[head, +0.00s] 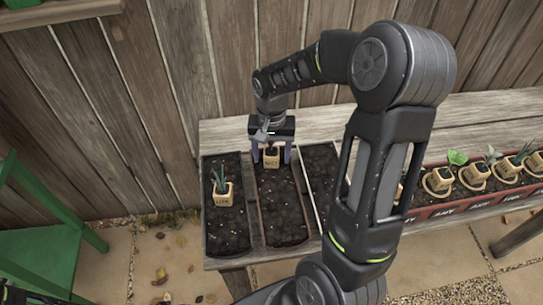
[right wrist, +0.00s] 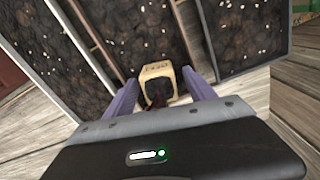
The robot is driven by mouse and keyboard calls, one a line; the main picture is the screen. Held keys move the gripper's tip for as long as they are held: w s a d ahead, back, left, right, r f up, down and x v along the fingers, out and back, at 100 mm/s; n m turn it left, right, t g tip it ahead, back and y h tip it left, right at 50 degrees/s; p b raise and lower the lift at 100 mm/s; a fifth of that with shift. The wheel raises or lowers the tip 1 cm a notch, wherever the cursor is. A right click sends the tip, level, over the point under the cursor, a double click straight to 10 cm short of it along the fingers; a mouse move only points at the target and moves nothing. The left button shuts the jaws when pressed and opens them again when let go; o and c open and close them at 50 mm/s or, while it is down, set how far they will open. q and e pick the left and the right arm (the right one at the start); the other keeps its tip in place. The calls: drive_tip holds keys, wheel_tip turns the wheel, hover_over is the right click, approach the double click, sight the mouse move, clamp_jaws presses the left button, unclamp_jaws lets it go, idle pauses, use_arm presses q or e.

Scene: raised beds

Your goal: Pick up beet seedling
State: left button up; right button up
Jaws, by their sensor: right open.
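A small tan pot (head: 271,162) with a dark label, too small to read surely, stands at the far end of the middle soil bed. It also shows in the right wrist view (right wrist: 156,70), with dark reddish growth at its opening; I take it for the beet seedling. My right gripper (head: 270,159) is over it, with its two purple fingers on either side of the pot. In the right wrist view the open fingers (right wrist: 160,80) straddle the pot, with gaps visible. My left gripper is not in view.
A leek pot (head: 222,198) stands in the left soil bed (head: 228,235). Another bed (head: 320,165) lies to the right, partly behind my right arm. A reddish tray (head: 460,207) holds several potted seedlings. A green chair-like frame (head: 35,232) stands at left; a wooden fence is behind.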

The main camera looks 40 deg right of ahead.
drive_tip(key=shift+c, duration=0.4)
clamp_jaws()
idle(0.4)
